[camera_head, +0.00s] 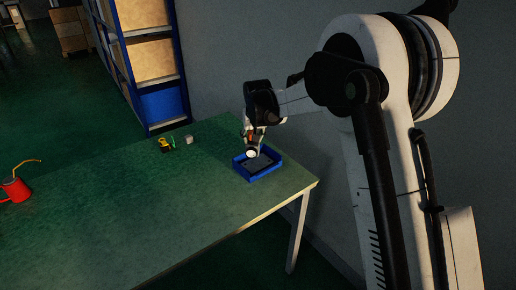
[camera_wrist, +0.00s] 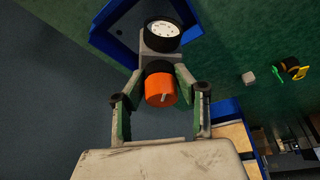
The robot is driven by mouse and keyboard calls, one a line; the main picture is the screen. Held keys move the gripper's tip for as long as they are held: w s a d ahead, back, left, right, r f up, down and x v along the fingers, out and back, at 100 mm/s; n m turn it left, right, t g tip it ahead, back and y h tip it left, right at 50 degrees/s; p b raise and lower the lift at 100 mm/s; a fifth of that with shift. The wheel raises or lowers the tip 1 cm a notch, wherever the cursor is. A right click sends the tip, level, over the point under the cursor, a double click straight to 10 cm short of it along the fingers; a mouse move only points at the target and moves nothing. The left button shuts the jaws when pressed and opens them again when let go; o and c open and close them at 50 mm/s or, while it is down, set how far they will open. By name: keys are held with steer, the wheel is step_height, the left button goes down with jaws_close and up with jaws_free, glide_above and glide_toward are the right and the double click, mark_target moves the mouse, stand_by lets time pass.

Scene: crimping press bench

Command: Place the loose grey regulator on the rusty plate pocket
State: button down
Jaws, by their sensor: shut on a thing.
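The regulator (camera_wrist: 160,55) has a grey body, a round white-faced gauge and an orange knob. My gripper (camera_wrist: 158,75) is shut on it, with one finger on each side of the body. In the head view, the gauge of the regulator (camera_head: 252,153) shows small below my gripper (camera_head: 254,141), over the blue-walled tray (camera_head: 262,176). A dark grey plate (camera_head: 262,163) lies inside the tray; no rust colour can be made out. The tray (camera_wrist: 104,42) also shows behind the regulator in the wrist view. I cannot tell whether the regulator touches the plate.
The tray stands near the right end of the green bench (camera_head: 150,215). A blue shelf (camera_head: 160,70) stands behind. The bench's middle is clear.

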mark_target(258, 147)
steer(key=shift+w+d+f, duration=0.8)
steer(key=shift+w+d, duration=0.1)
steer(key=shift+w, duration=0.15)
steer(key=shift+f, duration=2.05)
steer(key=shift+f, duration=0.1)
steer(key=c, duration=1.3)
jaws_free()
